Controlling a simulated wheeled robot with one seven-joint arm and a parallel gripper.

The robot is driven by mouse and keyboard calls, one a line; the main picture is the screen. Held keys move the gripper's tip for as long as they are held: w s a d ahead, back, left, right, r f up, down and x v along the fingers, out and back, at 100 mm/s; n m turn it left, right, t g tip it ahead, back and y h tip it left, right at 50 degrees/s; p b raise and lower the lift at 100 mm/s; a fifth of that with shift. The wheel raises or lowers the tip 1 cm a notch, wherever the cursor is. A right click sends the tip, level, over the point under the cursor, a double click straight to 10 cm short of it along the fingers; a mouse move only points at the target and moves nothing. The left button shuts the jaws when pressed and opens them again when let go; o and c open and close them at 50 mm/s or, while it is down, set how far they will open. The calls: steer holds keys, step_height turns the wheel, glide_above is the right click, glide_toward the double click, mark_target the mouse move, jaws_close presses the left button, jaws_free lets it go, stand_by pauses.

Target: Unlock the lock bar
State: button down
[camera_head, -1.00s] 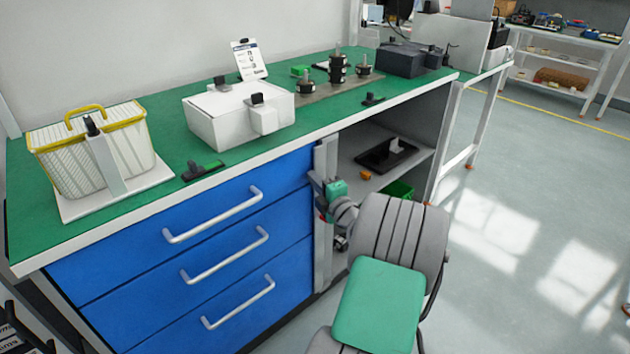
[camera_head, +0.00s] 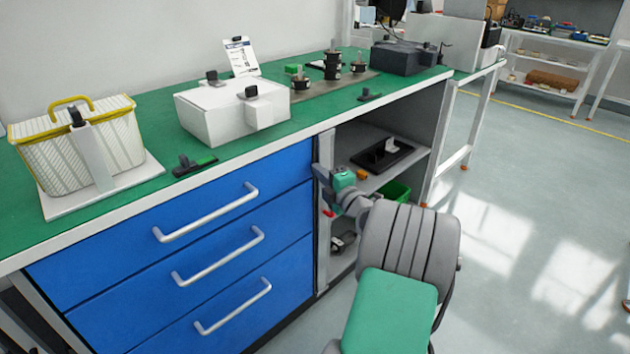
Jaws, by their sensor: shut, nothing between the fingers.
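A grey vertical bar (camera_head: 324,245) runs down the right edge of the blue drawer front and looks like the lock bar. A small red part (camera_head: 328,213) shows beside it at mid height. My gripper (camera_head: 320,172) is at the upper part of this bar, small in the view and partly merged with it. It looks shut and empty. I cannot tell whether its fingers touch the bar. My arm and its green section hide part of the open bay behind.
Blue drawers (camera_head: 185,260) with silver handles fill the left. A basket (camera_head: 115,150) and white box (camera_head: 215,120) stand on top. The floor at right is clear.

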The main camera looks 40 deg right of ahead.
steer(key=a, duration=0.1)
steer(key=a+b, duration=0.2)
steer(key=shift+s+a+f, duration=0.1)
steer(key=shift+s+a, duration=0.15)
steer(key=shift+a, duration=0.05)
steer(key=p, duration=0.1)
glide_toward(303, 171)
steer(key=s, duration=0.3)
steer(key=shift+s+a, duration=0.35)
